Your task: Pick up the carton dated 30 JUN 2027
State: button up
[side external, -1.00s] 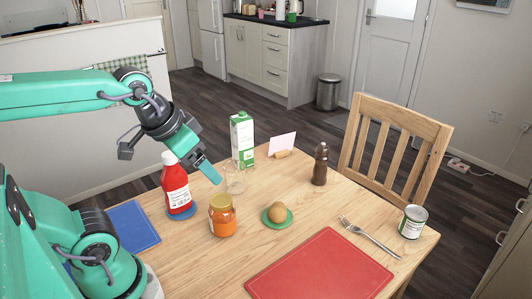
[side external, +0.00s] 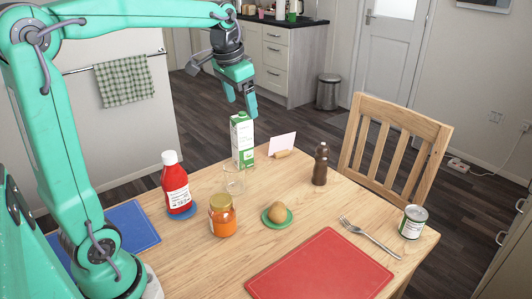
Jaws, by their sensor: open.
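A tall white and green carton (side external: 242,141) stands upright at the far edge of the wooden table. Its date print is too small to read in this view. My gripper (side external: 241,108) is open and empty, pointing down, and appears just above the top of the carton. Whether it touches the carton top cannot be told from this angle.
A clear glass (side external: 233,181) stands just in front of the carton. A card in a wooden holder (side external: 281,146) is close on its right. A red board (side external: 319,268) lies in front.

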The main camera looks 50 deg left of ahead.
jog(key=w+a+f+g, duration=0.2)
jog(key=w+a+f, duration=0.2)
jog(key=w+a, duration=0.45)
send_over(241, 117)
jog(key=d, duration=0.1)
jog(key=shift+m+g+h, duration=0.4)
notch_tip(241, 117, down, 6)
jog(key=shift+s+r, duration=0.15)
jog(key=shift+r, duration=0.05)
jog(key=shift+a+f, duration=0.45)
jog(key=shift+a, duration=0.05)
jog(key=shift+f, duration=0.15)
jog(key=shift+f, duration=3.8)
grip_shut()
jog(key=shift+w+r, duration=0.15)
jog(key=shift+w, duration=0.05)
